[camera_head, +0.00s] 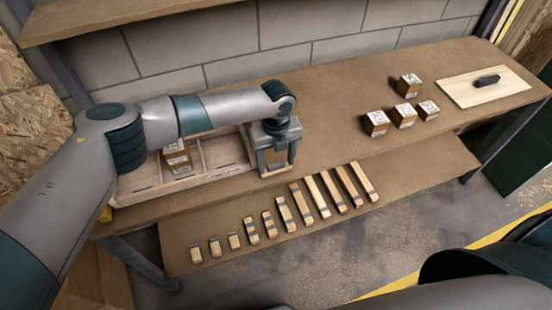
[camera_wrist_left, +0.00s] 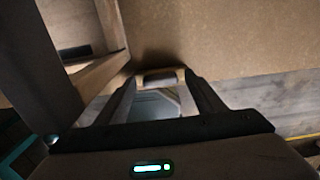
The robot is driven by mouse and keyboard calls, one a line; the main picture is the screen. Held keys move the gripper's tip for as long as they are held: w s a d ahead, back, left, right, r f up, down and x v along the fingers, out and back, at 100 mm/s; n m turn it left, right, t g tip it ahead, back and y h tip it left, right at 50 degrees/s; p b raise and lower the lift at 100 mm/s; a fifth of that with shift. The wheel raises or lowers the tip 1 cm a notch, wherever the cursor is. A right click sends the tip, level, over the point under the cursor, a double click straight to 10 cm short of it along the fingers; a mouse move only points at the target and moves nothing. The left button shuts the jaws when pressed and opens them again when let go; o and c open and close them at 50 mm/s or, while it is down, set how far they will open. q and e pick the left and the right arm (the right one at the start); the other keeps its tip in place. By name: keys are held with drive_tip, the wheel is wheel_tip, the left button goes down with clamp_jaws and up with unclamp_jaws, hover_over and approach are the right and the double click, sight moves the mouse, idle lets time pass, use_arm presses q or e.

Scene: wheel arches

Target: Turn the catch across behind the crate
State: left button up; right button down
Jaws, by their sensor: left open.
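The open wooden crate (camera_head: 222,172) lies at the left of the bench, with dividers and a brown box (camera_head: 177,158) in one compartment. My left gripper (camera_head: 275,163) is open and points down at the crate's right end, close to the bench. In the left wrist view, the crate's wall (camera_wrist_left: 112,32) is at the upper left, beside my left gripper (camera_wrist_left: 159,78). A small pale-ended grey piece (camera_wrist_left: 159,77) shows between the open fingers; it may be the catch, but I cannot tell how it is turned. My right gripper is not in view.
Several small cartons (camera_head: 404,116) stand toward the right of the bench. A pale board (camera_head: 455,92) with a dark handled piece (camera_head: 487,80) lies at the right end. Several wooden strips (camera_head: 325,194) lie on the lower shelf. The bench middle (camera_head: 335,115) is clear.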

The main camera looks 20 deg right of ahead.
use_arm(q)
drive_tip(key=c, duration=1)
drive_tip(key=shift+c, duration=0.2)
